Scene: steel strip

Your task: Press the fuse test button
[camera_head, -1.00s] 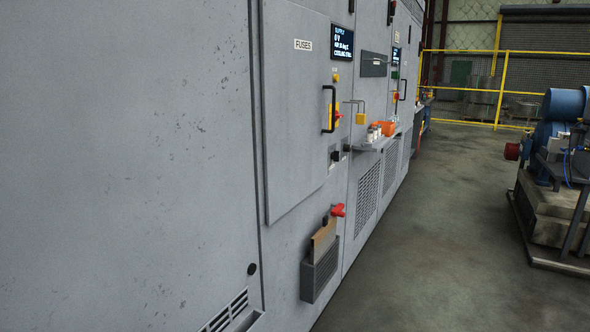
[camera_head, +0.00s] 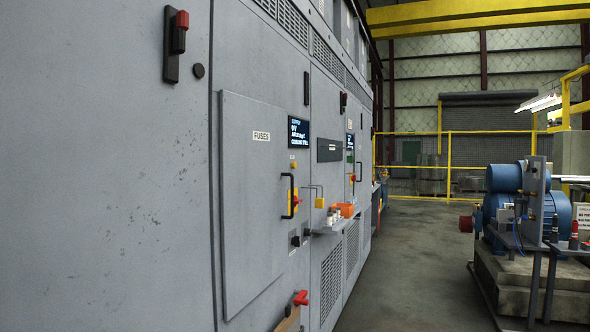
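The grey cabinet door labelled FUSES (camera_head: 255,200) is closed on the long cabinet row at the left. A dark display (camera_head: 299,134) beside it reads SUPPLY 0 V, with smaller lines under it. A small yellow part (camera_head: 293,165) sits below the display. A yellow plate with a red switch (camera_head: 296,201) is behind the black door handle (camera_head: 288,196). I cannot tell which part, if any, is the fuse test button. Neither of my grippers is in view.
A small shelf (camera_head: 328,230) with an orange item (camera_head: 346,210) juts from the cabinets. A red handle (camera_head: 300,298) sticks out low. A blue motor (camera_head: 505,200) on a plinth stands at the right. The floor aisle (camera_head: 410,260) between is clear.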

